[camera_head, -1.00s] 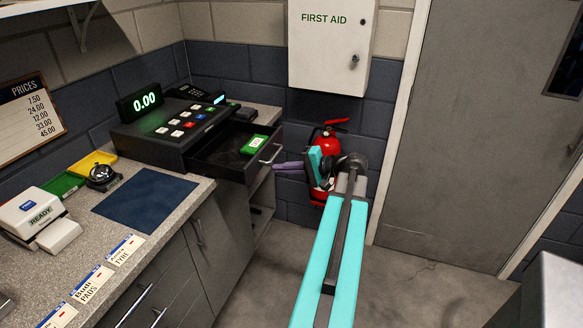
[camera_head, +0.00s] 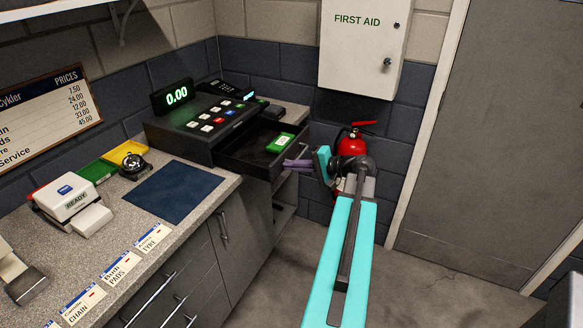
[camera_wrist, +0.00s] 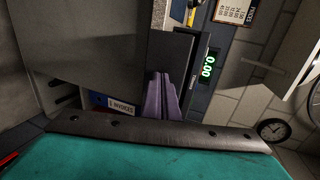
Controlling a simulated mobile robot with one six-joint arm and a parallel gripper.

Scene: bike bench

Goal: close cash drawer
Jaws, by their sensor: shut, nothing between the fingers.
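The cash drawer (camera_head: 236,149) is black and stands pulled out of the black cash register (camera_head: 205,120), its front facing right. A green item with a white label (camera_head: 280,143) lies inside. In the wrist view, turned sideways, the gripper's fingers (camera_wrist: 160,98) point at a dark front panel (camera_wrist: 172,60), with the register's green 0.00 display (camera_wrist: 208,65) beyond.
The register stands on a speckled counter (camera_head: 133,214) with a blue mat (camera_head: 178,191), a bell (camera_head: 133,166) and a card reader (camera_head: 72,200). A red fire extinguisher (camera_head: 352,144) hangs behind my arm, below a first aid cabinet (camera_head: 360,55).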

